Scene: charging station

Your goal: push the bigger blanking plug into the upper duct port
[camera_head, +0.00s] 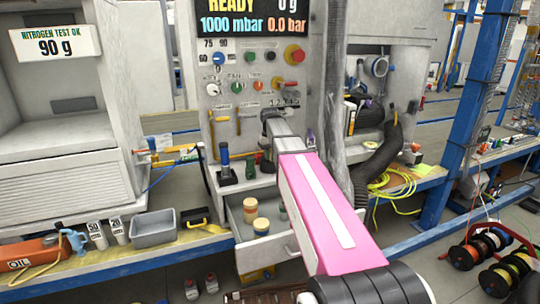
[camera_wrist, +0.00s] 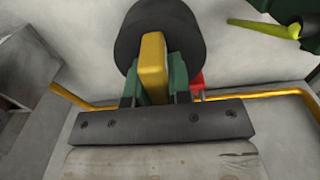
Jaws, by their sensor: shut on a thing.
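In the wrist view, my gripper (camera_wrist: 155,82) is shut on a yellow tab (camera_wrist: 153,52) between its green fingers. The tab stands in front of a round black disc (camera_wrist: 191,28), which looks like the bigger blanking plug. In the head view, my gripper (camera_head: 268,138) is small and dark in front of the control panel, and the plug cannot be made out clearly there.
An open drawer (camera_head: 277,244) below the panel holds several small round pots. A grey vertical duct (camera_head: 336,100) stands between my gripper and the port. Yellow cable coils (camera_head: 392,183) lie on the bench. A grey bin (camera_head: 153,229) stands at left.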

